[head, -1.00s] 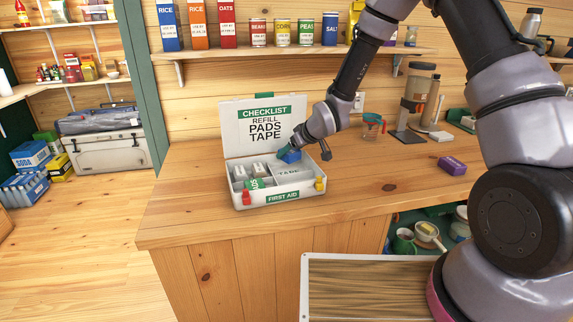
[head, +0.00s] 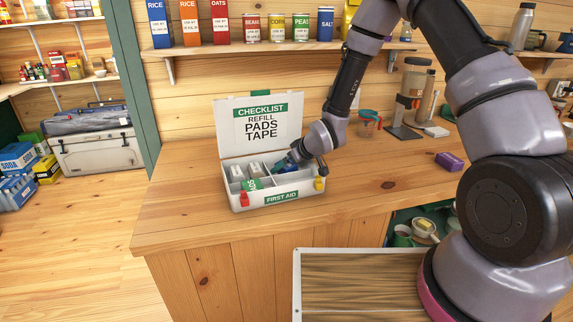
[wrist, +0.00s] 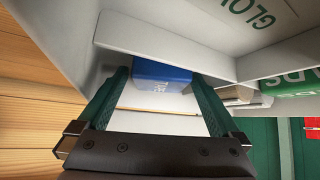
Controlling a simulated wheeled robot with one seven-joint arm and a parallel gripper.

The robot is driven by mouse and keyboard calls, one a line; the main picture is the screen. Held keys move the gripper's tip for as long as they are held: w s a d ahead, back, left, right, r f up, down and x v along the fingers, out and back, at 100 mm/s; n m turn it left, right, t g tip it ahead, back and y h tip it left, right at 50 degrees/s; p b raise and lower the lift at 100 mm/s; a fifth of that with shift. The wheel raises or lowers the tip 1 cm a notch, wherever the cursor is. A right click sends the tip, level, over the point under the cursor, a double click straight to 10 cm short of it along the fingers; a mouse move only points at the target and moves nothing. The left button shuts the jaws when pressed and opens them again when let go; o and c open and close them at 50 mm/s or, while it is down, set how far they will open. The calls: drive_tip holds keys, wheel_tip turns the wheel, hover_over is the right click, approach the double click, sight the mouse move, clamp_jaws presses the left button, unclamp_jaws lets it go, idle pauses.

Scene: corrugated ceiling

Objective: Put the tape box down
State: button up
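The blue tape box (wrist: 162,72) is between the two green fingertips of my gripper (wrist: 163,84) in the wrist view, with no clear gap at either side. In the head view, the tape box (head: 288,166) shows only as a bit of blue, mostly hidden by my gripper (head: 294,161). The gripper is low inside the right rear part of the open white first aid case (head: 243,205), in a compartment. Whether the box touches the compartment floor cannot be told. The case's lid (head: 260,146) stands upright behind, with a checklist naming pads and tape.
White packs (head: 237,173) and a green pads pack (head: 250,184) fill the case's left compartments. A purple box (head: 449,161) lies to the right on the wooden counter (head: 365,185). The counter front is clear.

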drive_tip(key=shift+s+d+r, duration=0.15)
drive_tip(key=shift+r, duration=0.3)
drive_tip(key=s+d+r+m+t+h, duration=0.1)
drive_tip(key=s+d+r+m+h, duration=0.3)
drive_tip(key=d+r, duration=0.85)
drive_tip(key=s+d+r+m+h, duration=0.1)
drive_tip(key=s+d+r+m, duration=0.2)
drive_tip(key=s+d+r, duration=0.85)
drive_tip(key=s+d+r+m, duration=0.2)
drive_tip(key=s+r+m, duration=0.4)
drive_tip(key=s+r, duration=0.5)
wheel_tip(320, 180, up, 3)
drive_tip(key=shift+s+d+y, duration=0.15)
drive_tip(key=shift+d+y, duration=0.2)
drive_tip(key=shift+y, duration=0.05)
drive_tip(key=shift+c, duration=0.3)
